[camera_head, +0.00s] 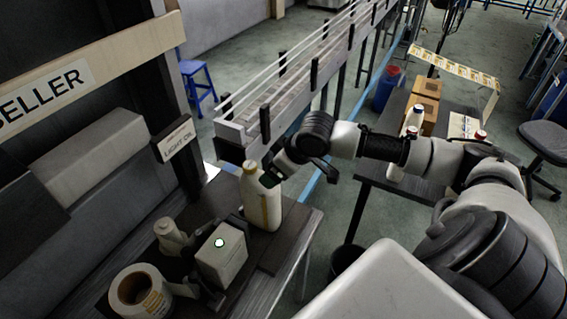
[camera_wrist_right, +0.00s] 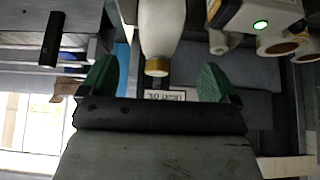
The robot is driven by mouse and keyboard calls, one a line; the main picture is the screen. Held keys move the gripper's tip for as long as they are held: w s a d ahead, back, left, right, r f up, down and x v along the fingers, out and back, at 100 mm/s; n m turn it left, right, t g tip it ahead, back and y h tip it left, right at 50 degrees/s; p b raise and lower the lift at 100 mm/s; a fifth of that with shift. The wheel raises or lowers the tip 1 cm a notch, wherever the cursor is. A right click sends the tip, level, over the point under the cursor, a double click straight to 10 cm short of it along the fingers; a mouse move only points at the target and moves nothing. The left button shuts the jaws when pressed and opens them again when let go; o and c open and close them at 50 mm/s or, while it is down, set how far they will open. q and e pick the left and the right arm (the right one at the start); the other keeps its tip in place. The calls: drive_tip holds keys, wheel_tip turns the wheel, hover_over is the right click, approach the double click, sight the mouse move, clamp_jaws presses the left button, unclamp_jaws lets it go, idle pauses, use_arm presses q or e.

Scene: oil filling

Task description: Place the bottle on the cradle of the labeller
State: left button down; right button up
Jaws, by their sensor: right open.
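A cream bottle (camera_head: 262,200) with a yellowish label stands upright on the dark surface at the right of the labeller. My right gripper (camera_head: 274,174) is open beside the bottle's upper part. In the right wrist view the gripper (camera_wrist_right: 158,80) has its green fingers apart, with the bottle (camera_wrist_right: 162,28) and its tan cap between and just beyond them. I cannot make out the cradle clearly; the bottle and labeller hide part of that area. My left gripper is out of view.
A label roll (camera_head: 140,292) and a small pale part (camera_head: 171,236) sit left of the labeller. A "LIGHT OIL" sign (camera_head: 177,138) stands behind. A railed conveyor (camera_head: 300,80) runs beyond. Another table at the right holds bottles and brown boxes (camera_head: 427,88).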

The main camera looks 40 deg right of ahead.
drive_tip(key=v, duration=0.3)
drive_tip(key=shift+s+r, duration=0.1)
drive_tip(key=shift+r, duration=0.05)
